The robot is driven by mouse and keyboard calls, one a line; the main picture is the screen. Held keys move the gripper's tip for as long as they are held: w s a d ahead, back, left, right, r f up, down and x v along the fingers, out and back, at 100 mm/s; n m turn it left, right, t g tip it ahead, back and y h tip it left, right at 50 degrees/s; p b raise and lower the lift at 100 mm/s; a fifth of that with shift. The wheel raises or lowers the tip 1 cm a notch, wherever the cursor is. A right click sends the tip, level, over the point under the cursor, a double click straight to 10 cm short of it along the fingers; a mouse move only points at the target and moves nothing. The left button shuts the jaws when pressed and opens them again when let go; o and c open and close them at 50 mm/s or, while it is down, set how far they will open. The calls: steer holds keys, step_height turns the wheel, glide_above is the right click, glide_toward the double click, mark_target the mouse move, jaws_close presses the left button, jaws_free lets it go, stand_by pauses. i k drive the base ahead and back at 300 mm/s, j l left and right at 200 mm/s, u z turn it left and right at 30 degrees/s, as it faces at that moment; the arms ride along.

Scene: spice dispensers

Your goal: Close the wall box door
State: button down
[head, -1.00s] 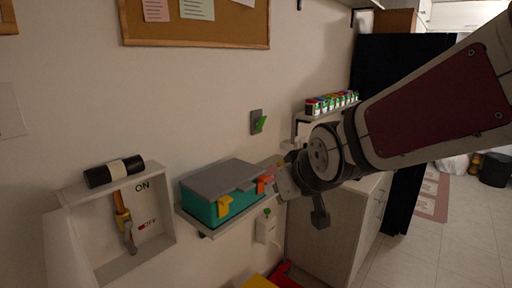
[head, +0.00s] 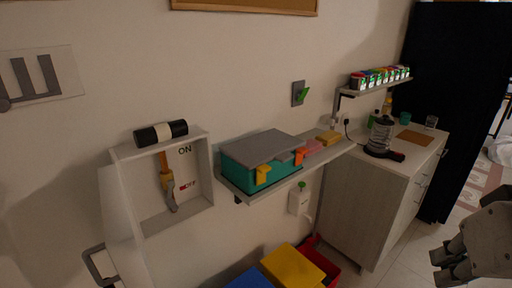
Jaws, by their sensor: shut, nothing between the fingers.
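The white wall box (head: 206,170) is on the wall at left. Its front is open, showing a lever (head: 167,180) with a yellow-orange upper part and a grey end, and "ON" and red-marked "OFF" labels. The box door (head: 122,225) stands swung open at the box's left side, reaching toward the camera. A grey handle (head: 97,265) sticks out from the door, and the door's lower part is cut off by the picture edge. My gripper (head: 442,267) is at the lower right, shut and empty, far from the box and door.
Yellow (head: 293,267) and red bins stand below. A cabinet (head: 345,210) stands between them and my gripper.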

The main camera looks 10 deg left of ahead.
mark_target(123, 242)
steer(key=u, duration=1.55)
